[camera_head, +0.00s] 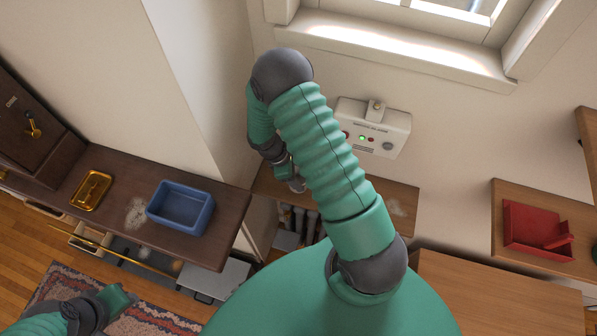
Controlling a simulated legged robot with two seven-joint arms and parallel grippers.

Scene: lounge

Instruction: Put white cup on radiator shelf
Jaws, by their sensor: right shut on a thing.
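The radiator shelf (398,196) is a brown wooden board against the wall, with radiator columns (298,217) below it. My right arm crosses in front and hides its middle. My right gripper (292,176) points down over the left part of the shelf. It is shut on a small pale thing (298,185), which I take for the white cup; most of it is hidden. I cannot tell whether it touches the board. My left gripper (118,298) is at the lower left, above the rug, its jaws unclear.
A dark sideboard (222,240) at left bears a blue bin (180,207) and a brass tray (91,190). A white wall box (385,128) hangs above the shelf. A red tray (535,229) lies on the right-hand wooden top (505,195).

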